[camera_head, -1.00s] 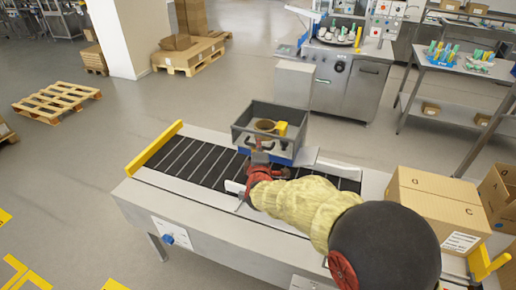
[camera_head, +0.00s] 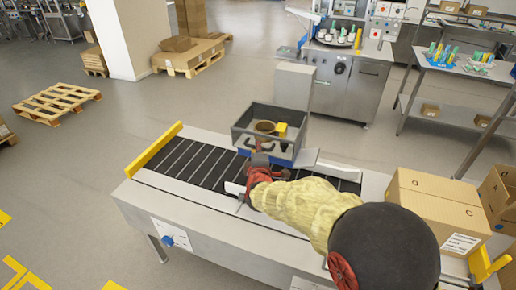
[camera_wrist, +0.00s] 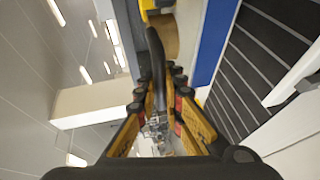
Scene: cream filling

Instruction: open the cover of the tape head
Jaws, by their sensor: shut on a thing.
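The tape head (camera_head: 244,141) is a grey open-topped frame over the conveyor, with a brown tape roll (camera_head: 265,126) and a yellow block (camera_head: 282,130) inside. My gripper (camera_head: 258,158) is at its near side, low against it. In the wrist view my gripper (camera_wrist: 158,88) has its yellow and black fingers close around a dark curved bar (camera_wrist: 155,50), which looks like a handle of the tape head. The tape roll (camera_wrist: 168,36) shows just beyond it. The contact is partly hidden by the fingers. I cannot make out a separate cover.
The roller conveyor (camera_head: 190,165) runs under the tape head, with yellow guides (camera_head: 155,150) at its left end. Cardboard boxes (camera_head: 435,210) stand at its right end. A steel machine (camera_head: 345,80) stands behind. The floor to the left is open, with a pallet (camera_head: 57,103).

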